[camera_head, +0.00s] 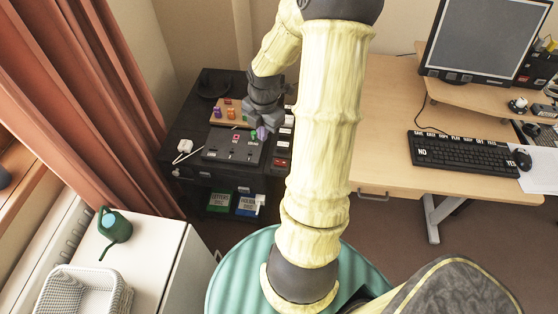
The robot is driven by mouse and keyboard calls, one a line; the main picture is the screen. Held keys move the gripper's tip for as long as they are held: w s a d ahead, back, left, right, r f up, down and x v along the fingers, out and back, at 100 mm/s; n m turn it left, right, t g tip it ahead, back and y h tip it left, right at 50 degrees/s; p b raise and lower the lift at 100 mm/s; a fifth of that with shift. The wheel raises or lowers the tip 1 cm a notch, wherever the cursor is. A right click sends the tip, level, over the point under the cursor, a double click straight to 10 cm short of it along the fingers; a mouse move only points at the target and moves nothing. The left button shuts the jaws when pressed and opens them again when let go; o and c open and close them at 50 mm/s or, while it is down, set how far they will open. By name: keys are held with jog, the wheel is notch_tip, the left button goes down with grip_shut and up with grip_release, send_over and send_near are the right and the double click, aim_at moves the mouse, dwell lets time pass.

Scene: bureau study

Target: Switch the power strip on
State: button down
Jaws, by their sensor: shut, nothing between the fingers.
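What looks like the power strip (284,144) lies along the right side of the dark cabinet top, a dark bar with pale patches. A small red part (281,163), likely its switch, shows at its near end; whether it is on or off cannot be told. My arm hides some of the strip's right side. My gripper (262,133) points down over the cabinet, just left of the strip, above a dark panel (222,150). It is shut and empty. Whether its tips touch anything cannot be told.
A board with coloured pieces (230,112) lies behind the panel. A white plug-like thing (184,146) sits at the cabinet's left. The wooden desk (385,130) holds a keyboard (462,152) and monitor (485,40). A green watering can (115,228) stands front left.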

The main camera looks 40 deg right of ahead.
aim_at(278, 161)
jog(key=d+f+n+b, duration=0.2)
jog(key=d+f+n, duration=0.2)
jog(key=d, duration=0.4)
jog(key=shift+s+n+t+y, duration=0.3)
jog(key=shift+s+n, duration=0.1)
jog(key=shift+n, duration=0.5)
jog(key=shift+f, duration=0.15)
jog(key=f+b, duration=0.1)
jog(key=f, duration=0.3)
jog(key=w+a+f+b, duration=0.1)
jog(key=f, duration=0.4)
jog(key=f+b, duration=0.1)
jog(key=f, duration=0.3)
jog(key=shift+w+a+f, duration=0.15)
jog(key=shift+w+f, duration=0.1)
jog(key=shift+f, duration=0.15)
